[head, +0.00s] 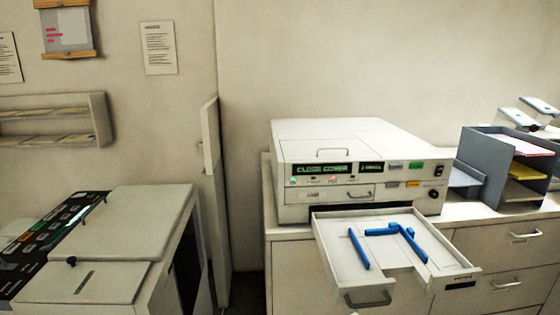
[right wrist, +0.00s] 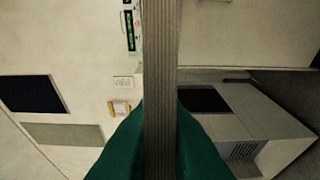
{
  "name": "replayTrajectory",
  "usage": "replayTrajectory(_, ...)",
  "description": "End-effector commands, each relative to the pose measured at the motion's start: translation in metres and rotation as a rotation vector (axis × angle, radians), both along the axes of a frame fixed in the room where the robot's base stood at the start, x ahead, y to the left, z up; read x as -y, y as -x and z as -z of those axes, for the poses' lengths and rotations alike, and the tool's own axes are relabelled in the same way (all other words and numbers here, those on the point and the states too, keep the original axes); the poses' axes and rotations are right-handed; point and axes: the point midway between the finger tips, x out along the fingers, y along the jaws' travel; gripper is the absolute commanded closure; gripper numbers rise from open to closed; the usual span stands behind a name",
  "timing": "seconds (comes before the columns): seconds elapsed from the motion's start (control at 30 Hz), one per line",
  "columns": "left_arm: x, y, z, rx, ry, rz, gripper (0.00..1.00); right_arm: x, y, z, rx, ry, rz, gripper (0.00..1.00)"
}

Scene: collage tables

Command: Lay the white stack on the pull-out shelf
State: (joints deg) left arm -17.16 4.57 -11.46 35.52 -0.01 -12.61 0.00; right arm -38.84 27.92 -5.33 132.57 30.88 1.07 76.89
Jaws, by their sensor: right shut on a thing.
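The pull-out shelf (head: 338,232) sticks out from the front of a white machine in the head view, with blue guides (head: 380,231) on it and no stack on it. In the right wrist view, a greyish layered band, the white stack (right wrist: 160,60) seen edge-on, runs from top to bottom. The green fingers of my right gripper (right wrist: 160,108) lie on both sides of it and are shut on it. The stack hides much of that view. Neither gripper shows in the head view, and my left gripper is in no frame.
The machine (head: 330,150) stands on a cabinet (head: 520,240), its green display reading "CLOSE COVER". Grey paper trays (head: 484,150) with coloured sheets stand to its right. Another office machine (head: 125,225) is at the left. The space above the shelf is clear.

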Motion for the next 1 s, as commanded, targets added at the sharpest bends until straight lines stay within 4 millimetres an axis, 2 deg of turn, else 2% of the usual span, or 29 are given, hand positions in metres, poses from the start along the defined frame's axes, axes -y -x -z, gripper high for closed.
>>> replayTrajectory(0.3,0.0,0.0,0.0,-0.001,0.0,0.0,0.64,-0.005,-0.008,-0.011,0.002,-0.009,0.245,1.0)
replayTrajectory(0.57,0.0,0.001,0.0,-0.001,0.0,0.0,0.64,-0.006,-0.013,-0.017,0.002,-0.006,0.39,1.0)
replayTrajectory(0.63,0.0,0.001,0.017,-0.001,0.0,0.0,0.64,-0.006,-0.013,0.0,0.002,0.001,0.386,1.0)
replayTrajectory(0.73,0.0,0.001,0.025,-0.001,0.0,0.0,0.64,-0.006,-0.013,0.009,0.003,0.001,0.384,1.0)
replayTrajectory(1.0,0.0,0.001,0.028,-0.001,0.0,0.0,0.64,-0.006,-0.013,0.012,-0.001,0.005,0.38,1.0)
